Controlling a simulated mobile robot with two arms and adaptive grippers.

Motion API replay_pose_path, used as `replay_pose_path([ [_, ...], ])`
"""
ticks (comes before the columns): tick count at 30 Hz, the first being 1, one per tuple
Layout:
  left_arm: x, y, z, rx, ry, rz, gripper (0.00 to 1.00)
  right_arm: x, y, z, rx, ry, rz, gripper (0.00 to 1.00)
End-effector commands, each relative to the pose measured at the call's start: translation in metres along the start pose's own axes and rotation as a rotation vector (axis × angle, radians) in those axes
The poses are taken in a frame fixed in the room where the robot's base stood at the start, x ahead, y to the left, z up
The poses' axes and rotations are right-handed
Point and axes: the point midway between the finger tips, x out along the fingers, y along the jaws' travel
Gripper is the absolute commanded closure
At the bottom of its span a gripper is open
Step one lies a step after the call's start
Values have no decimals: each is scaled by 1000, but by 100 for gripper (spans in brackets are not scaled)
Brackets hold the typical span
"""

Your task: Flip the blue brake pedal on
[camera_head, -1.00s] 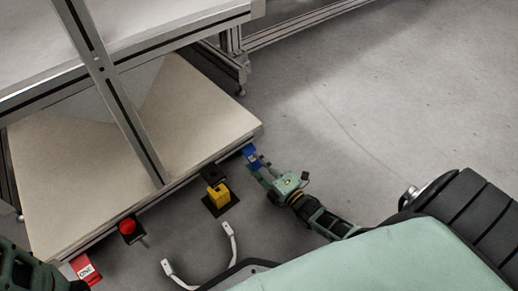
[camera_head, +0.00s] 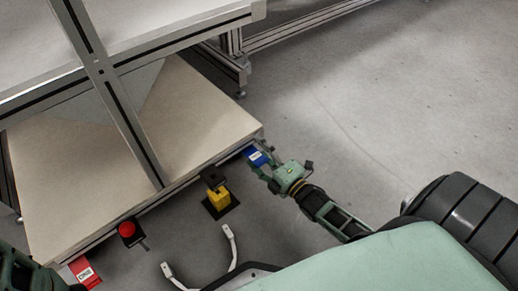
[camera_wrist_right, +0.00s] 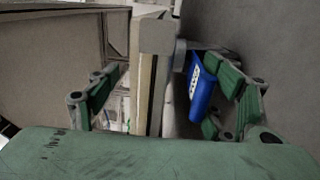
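The blue brake pedal (camera_head: 257,157) sticks out from the front edge of the low platform, at its right corner in the head view. A white label shows on it. My right gripper (camera_head: 262,166) is at the pedal. In the right wrist view, the gripper (camera_wrist_right: 168,88) has its two green fingers wide apart. The blue pedal (camera_wrist_right: 203,92) is between them, close beside the right finger; whether they touch I cannot tell. Of my left arm, only a part shows at the lower left of the head view; its gripper cannot be made out.
Along the platform's (camera_head: 190,115) front edge are a yellow block (camera_head: 218,197) on a black base, a red button (camera_head: 127,229) and a red pedal labelled ONE (camera_head: 84,271). The floor at right is open.

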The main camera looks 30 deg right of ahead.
Motion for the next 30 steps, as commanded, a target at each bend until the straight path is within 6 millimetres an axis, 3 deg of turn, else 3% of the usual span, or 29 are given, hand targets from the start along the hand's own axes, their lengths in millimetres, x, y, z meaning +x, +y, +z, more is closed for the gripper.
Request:
replay_pose_path([
  [1, 2, 0, 1, 0, 0, 0, 70, 3, 11, 3, 0, -2, 21, 50],
  [7, 10, -2, 3, 0, 1, 1, 70, -6, 14, 3, 0, -2, 19, 57],
  [21, 29, -6, 10, 0, 1, 2, 70, -38, 22, 3, 0, -2, 17, 49],
  [23, 31, -6, 11, 0, 1, 2, 70, -42, 24, 3, 0, -2, 19, 53],
  [25, 34, -6, 12, 0, 1, 2, 70, -47, 24, 3, -1, -3, 17, 69],
  [30, 39, -8, 12, 0, 4, 2, 70, -60, 23, 1, -1, -2, 10, 69],
])
